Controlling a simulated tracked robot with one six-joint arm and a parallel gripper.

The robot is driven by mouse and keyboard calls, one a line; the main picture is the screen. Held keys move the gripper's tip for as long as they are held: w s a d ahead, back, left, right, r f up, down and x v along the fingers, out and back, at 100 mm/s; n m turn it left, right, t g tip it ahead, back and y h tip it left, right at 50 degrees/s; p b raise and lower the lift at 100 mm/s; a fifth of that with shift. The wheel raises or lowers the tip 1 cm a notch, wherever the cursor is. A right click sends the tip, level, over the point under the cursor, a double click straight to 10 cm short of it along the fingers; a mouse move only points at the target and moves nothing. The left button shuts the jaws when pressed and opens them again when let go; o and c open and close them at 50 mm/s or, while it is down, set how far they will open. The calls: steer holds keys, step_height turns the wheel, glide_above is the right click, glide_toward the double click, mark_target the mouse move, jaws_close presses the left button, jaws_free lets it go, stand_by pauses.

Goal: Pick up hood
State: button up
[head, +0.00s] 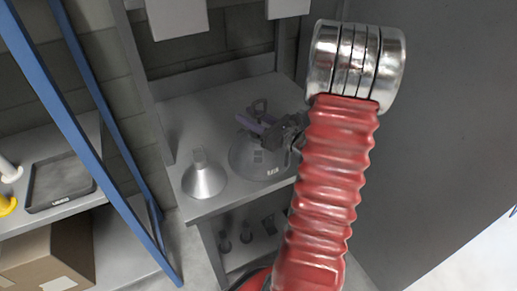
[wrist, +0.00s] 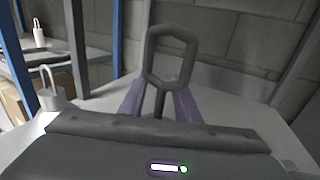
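A grey cone-shaped hood (head: 256,158) stands on the grey table, with a loop handle on top. The loop (wrist: 149,58) and its thin stem fill the middle of the wrist view. My gripper (head: 254,122) is at the top of this hood, just below the loop. In the wrist view its two purple fingers (wrist: 160,94) lie on either side of the stem, with a visible gap between them, so it looks open. The fingertips are partly hidden behind the loop. A second, lighter silver hood (head: 205,181) stands to the left; it also shows in the wrist view (wrist: 52,98).
The grey table (head: 187,125) has free room behind the hoods. Several small dark items stand on its lower shelf (head: 240,258). A blue frame (head: 95,140) and a shelf with a black tray (head: 58,184) are at left.

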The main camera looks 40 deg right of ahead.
jaws_close()
stand_by(0.3)
stand_by(1.1)
